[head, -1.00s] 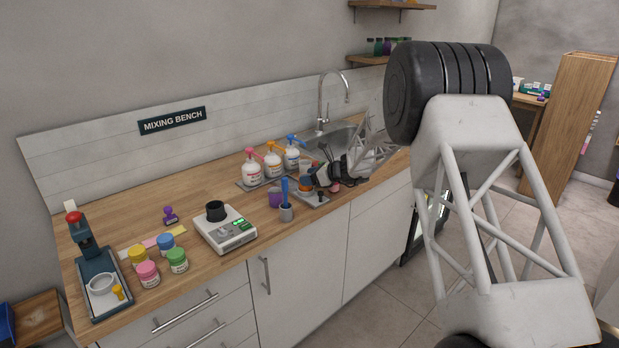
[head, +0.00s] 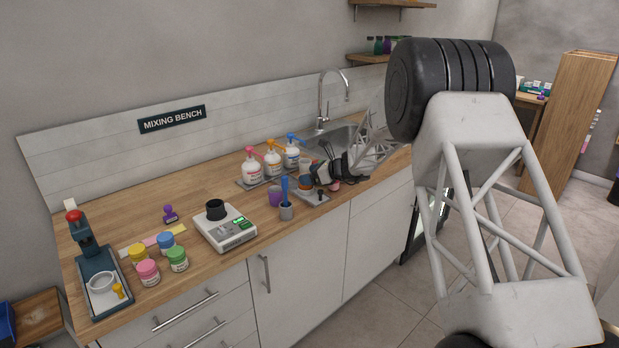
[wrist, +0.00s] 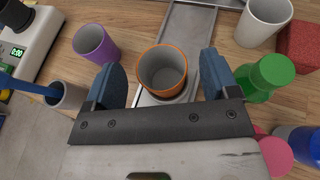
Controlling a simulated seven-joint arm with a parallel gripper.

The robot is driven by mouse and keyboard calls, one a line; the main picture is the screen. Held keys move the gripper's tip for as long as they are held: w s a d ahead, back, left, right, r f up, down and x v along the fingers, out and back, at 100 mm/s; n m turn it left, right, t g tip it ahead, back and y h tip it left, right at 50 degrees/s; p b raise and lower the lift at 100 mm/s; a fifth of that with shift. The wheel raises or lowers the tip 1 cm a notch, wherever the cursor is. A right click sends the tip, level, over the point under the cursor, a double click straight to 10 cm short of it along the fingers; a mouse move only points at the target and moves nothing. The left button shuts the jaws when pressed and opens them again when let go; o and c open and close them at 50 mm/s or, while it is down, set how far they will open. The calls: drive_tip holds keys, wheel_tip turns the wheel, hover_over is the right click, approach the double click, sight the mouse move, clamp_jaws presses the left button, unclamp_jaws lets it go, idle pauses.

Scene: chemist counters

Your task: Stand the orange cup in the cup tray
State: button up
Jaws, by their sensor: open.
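The orange cup (wrist: 162,72) stands upright and empty between the two fingers of my gripper (wrist: 163,84) in the wrist view. The fingers are open, one on each side, with gaps to the cup. In the head view the cup (head: 305,182) shows just left of my gripper (head: 316,182), partly hidden by it. A small grey tray (head: 314,198) lies there at the counter's front.
A purple cup (wrist: 96,44) and a grey holder with a blue-handled tool (wrist: 68,96) stand left. Pump bottles (head: 272,162) stand behind. A scale (head: 226,229) stands farther left.

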drive_tip(key=v, duration=1.1)
drive_tip(key=shift+s+d, duration=0.15)
drive_tip(key=shift+d, duration=0.15)
idle(0.4)
drive_tip(key=s+d+r+n+g+h, duration=0.15)
drive_tip(key=s+r+n, duration=0.25)
drive_tip(key=s, duration=0.6)
drive_tip(key=s+d+r+n+g+h, duration=0.1)
drive_tip(key=s+r+n+h, duration=0.2)
drive_tip(key=s, duration=0.6)
drive_tip(key=s+d+r+n+g+h, duration=0.1)
drive_tip(key=s+r+n, duration=0.4)
drive_tip(key=s, duration=0.5)
drive_tip(key=s+d+n+h, duration=0.2)
drive_tip(key=s+d+n, duration=0.1)
drive_tip(key=s, duration=0.8)
drive_tip(key=s+d+n+h, duration=0.2)
drive_tip(key=s+d+n, duration=0.1)
drive_tip(key=s, duration=0.8)
drive_tip(key=s+d+f+n+t+h, duration=0.1)
drive_tip(key=s+d+n+h, duration=0.2)
drive_tip(key=s, duration=0.8)
drive_tip(key=shift+s+d+n, duration=0.2)
drive_tip(key=shift+s+n, duration=0.2)
drive_tip(key=shift+n, duration=0.2)
